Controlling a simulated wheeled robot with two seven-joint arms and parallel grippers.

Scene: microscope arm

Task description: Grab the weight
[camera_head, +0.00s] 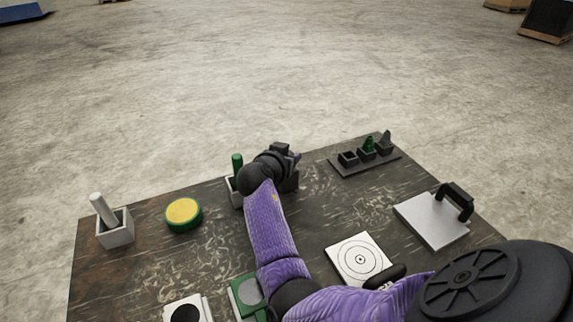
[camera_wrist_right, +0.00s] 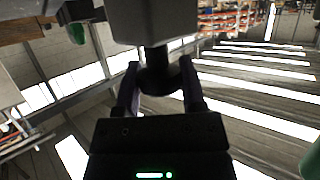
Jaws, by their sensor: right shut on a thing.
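My right gripper (camera_head: 284,157) is over the back middle of the dark table, at the end of my purple arm. In the right wrist view its two fingers (camera_wrist_right: 160,85) are closed on the dark round knob (camera_wrist_right: 157,77) of a grey block, which I take to be the weight (camera_wrist_right: 155,22). A short dark stem joins the knob to the block. In the head view my gripper and arm hide the weight, so I cannot tell whether it touches the table. My left gripper is not in view.
A grey box with a green rod (camera_head: 237,163) stands close left of my gripper. A dark rack (camera_head: 345,171) with small pieces is at the back right. A yellow-green button (camera_head: 183,213), a grey box with a pale rod (camera_head: 115,229), a target plate (camera_head: 345,247) and a handled plate (camera_head: 425,215) surround my arm.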

